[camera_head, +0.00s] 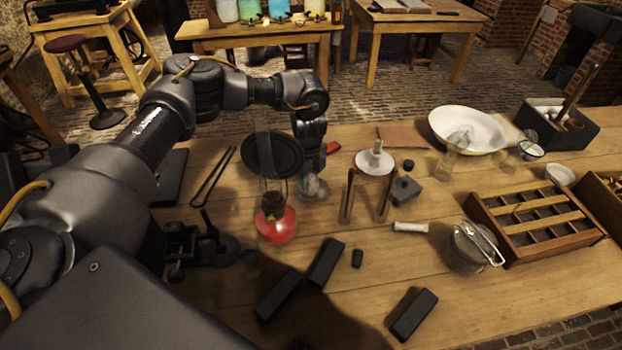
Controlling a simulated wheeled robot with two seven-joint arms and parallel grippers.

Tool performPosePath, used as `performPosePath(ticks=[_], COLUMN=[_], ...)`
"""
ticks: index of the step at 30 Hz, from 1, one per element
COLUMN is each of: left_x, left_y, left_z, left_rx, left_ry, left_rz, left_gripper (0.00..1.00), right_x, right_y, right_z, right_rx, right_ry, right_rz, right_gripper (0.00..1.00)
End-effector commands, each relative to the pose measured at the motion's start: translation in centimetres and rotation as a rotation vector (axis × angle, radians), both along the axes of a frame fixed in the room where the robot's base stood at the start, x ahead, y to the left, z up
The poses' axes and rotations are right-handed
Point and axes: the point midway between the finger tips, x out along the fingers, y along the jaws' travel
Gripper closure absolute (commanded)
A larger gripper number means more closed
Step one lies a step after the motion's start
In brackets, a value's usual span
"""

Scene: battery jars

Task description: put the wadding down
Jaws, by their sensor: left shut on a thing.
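My left gripper (312,172) comes down from the arm at the upper middle, just right of a black round disc (273,155). It is shut, with a pale, blurry greyish-white lump (313,188) at its fingertips, which I take to be the wadding. The fingers hide part of it, and I cannot tell whether it touches the table. My right gripper is out of view.
Dark rods (348,197) stand right of the gripper, near a white dish (374,162) and a white roll (410,227). Black blocks (326,262) lie in front. A compartment tray (535,222) and a glass jar (470,248) stand at right. The front right tabletop is mostly clear.

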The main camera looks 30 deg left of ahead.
Motion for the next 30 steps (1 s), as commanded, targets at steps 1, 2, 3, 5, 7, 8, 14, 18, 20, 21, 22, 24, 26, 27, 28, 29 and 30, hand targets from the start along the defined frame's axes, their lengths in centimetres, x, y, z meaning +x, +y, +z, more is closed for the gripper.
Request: performPosePath(ticks=[1,2,3,5,7,8,14,18,20,21,22,24,26,27,28,29,30], left_x=[0.0,0.0,0.0,0.0,0.0,0.0,0.0,0.0,0.0,0.0,0.0,0.1,0.1,0.1,0.1,0.1,0.1], left_y=[0.0,0.0,0.0,0.0,0.0,0.0,0.0,0.0,0.0,0.0,0.0,0.0,0.0,0.0,0.0,0.0,0.0], left_z=[0.0,0.0,-0.1,-0.3,-0.3,-0.3,-0.3,-0.3,-0.1,0.2,0.3,1.2,2.2,3.0,3.7,4.4,5.2], left_rx=[0.000,0.000,0.000,0.000,0.000,0.000,0.000,0.000,0.000,0.000,-0.001,-0.002,-0.002,-0.002,-0.002,-0.003,-0.002], left_ry=[0.000,0.000,0.001,0.001,0.000,0.000,0.000,0.000,0.000,0.000,0.000,-0.002,-0.002,-0.003,-0.004,-0.005,-0.004], left_rz=[0.000,0.000,0.000,0.001,0.000,0.000,0.000,0.000,0.000,0.000,0.000,0.000,0.000,0.001,0.001,0.001,0.000], left_gripper=[0.87,0.87,0.87,0.87,0.58,0.54,0.41,0.41,0.41,0.41,0.41,0.41,0.41,0.41,0.41,0.41,0.41], right_x=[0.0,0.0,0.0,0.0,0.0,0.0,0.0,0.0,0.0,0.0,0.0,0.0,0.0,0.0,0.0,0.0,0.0], right_y=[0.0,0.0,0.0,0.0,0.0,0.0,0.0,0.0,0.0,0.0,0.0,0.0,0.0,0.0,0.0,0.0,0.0], right_z=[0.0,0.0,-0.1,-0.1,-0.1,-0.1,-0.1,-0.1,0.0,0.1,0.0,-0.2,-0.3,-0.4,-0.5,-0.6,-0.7], right_rx=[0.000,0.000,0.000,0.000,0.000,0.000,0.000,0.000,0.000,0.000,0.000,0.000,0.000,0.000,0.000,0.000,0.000], right_ry=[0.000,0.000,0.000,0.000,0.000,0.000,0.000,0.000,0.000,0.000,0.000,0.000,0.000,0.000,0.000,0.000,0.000], right_rz=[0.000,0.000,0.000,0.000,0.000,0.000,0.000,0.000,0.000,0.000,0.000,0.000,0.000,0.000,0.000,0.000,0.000], right_gripper=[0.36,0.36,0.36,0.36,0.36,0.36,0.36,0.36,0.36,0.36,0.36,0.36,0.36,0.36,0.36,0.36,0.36])
